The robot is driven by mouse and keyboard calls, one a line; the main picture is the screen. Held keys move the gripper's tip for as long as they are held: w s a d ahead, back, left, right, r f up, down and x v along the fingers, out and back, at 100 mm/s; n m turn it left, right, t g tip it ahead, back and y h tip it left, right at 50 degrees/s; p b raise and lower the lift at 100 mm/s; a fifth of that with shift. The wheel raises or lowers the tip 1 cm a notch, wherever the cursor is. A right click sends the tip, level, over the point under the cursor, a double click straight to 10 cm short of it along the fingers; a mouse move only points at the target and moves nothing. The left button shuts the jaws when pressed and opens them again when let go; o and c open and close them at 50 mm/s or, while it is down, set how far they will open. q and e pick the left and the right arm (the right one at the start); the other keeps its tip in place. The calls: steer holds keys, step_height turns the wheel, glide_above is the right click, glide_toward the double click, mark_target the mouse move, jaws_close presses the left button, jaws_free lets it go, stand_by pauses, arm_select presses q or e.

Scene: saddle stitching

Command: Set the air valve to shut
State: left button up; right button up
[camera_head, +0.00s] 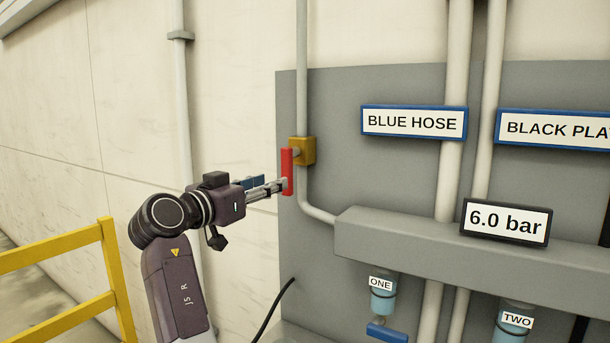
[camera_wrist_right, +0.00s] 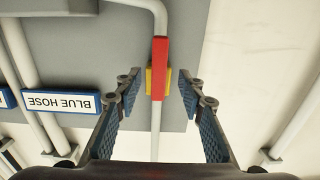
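The air valve has a red lever handle (camera_head: 287,172) on a yellow-brown body (camera_head: 306,151), set in a thin vertical pipe. The handle stands upright, in line with the pipe. In the right wrist view the red handle (camera_wrist_right: 160,60) lies in front of the yellow body (camera_wrist_right: 149,83). My right gripper (camera_head: 281,186) points at the lower part of the handle. In the wrist view its fingers (camera_wrist_right: 162,86) are spread, one on each side of the handle, with clear gaps. Whether the handle is fully between the tips, I cannot tell. My left gripper is not in view.
A grey panel (camera_head: 400,85) carries a BLUE HOSE sign (camera_head: 414,122) and other pipes. A grey manifold (camera_head: 400,237) with a 6.0 bar display (camera_head: 506,222) juts out at right. A yellow railing (camera_head: 60,248) stands at left.

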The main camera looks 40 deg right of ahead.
mark_target(285, 176)
steer(key=p+x, duration=0.3)
steer(key=x, duration=0.4)
steer(key=shift+d+r, duration=0.1)
steer(key=shift+r, duration=0.05)
steer(key=shift+w+d, duration=0.1)
steer(key=shift+d, duration=0.2)
steer(key=shift+c, duration=0.4)
jaws_close()
